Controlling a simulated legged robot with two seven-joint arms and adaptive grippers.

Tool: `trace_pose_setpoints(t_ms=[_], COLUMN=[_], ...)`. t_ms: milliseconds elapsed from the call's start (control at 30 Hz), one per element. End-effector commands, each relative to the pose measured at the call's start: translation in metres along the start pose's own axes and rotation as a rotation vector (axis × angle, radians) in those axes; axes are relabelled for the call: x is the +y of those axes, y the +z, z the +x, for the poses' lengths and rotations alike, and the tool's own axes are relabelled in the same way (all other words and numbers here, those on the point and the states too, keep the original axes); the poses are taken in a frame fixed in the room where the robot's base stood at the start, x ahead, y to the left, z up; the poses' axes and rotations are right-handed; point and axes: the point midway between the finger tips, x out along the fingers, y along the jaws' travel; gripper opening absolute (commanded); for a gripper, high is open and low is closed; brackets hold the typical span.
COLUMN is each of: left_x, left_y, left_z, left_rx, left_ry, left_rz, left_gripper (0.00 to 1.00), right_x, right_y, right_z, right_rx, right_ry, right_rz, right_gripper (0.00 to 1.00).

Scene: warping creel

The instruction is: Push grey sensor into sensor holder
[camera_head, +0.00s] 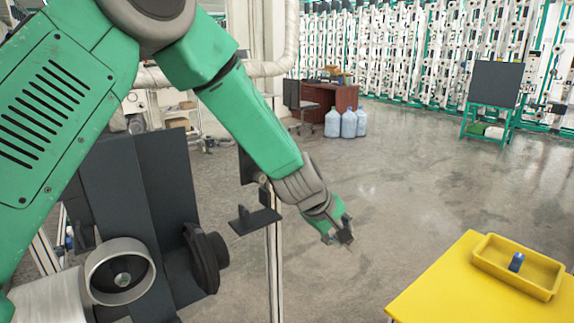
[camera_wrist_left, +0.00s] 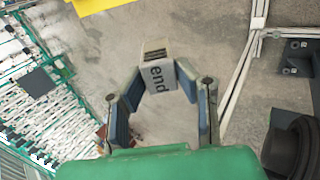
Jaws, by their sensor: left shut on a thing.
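My left gripper (camera_head: 338,230) hangs in the air over the floor, right of a dark bracket. In the left wrist view its blue-padded fingertips (camera_wrist_left: 160,86) are shut on a light grey block, the grey sensor (camera_wrist_left: 155,66), with "end" printed on its side and dark slots at its far end. In the head view the sensor is small and dark at the fingertips. The dark bracket (camera_head: 255,220), with a flat plate and upright tab on a metal post, looks like the sensor holder. It stands apart from the sensor. My right gripper is not in view.
A yellow table (camera_head: 440,285) at lower right bears a yellow tray (camera_head: 545,285) with a small blue item (camera_head: 516,262). A dark panel (camera_head: 150,190) with a round metal cup (camera_head: 120,272) and black roller (camera_head: 205,258) stands left of the bracket. Open floor lies beyond.

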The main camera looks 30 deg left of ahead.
Motion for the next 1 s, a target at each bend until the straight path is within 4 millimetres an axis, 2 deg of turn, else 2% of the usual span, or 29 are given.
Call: trace_pose_setpoints(t_ms=[100,267,433,600,700,833,1000], left_x=[0.022,0.045,0.059,0.053,0.044,0.034,0.030], left_y=[-0.016,-0.041,-0.072,-0.096,-0.102,-0.103,-0.108], left_z=[-0.013,-0.031,-0.068,-0.114,-0.138,-0.157,-0.167], left_rx=[0.130,0.352,0.695,1.073,1.251,1.396,1.457], left_ry=[0.125,0.292,0.493,0.638,0.677,0.695,0.699], left_rz=[-0.166,-0.359,-0.556,-0.694,-0.740,-0.769,-0.781], left_gripper=[0.00,0.00,0.00,0.00,0.00,0.00,0.00], right_x=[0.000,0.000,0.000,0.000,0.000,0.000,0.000], right_y=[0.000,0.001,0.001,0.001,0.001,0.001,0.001], right_z=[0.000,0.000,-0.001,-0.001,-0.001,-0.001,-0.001], right_rx=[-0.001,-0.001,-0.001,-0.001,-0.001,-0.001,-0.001], right_ry=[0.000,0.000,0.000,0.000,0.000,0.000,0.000], right_rz=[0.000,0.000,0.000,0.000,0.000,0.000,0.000], right_gripper=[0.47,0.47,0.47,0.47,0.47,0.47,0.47])
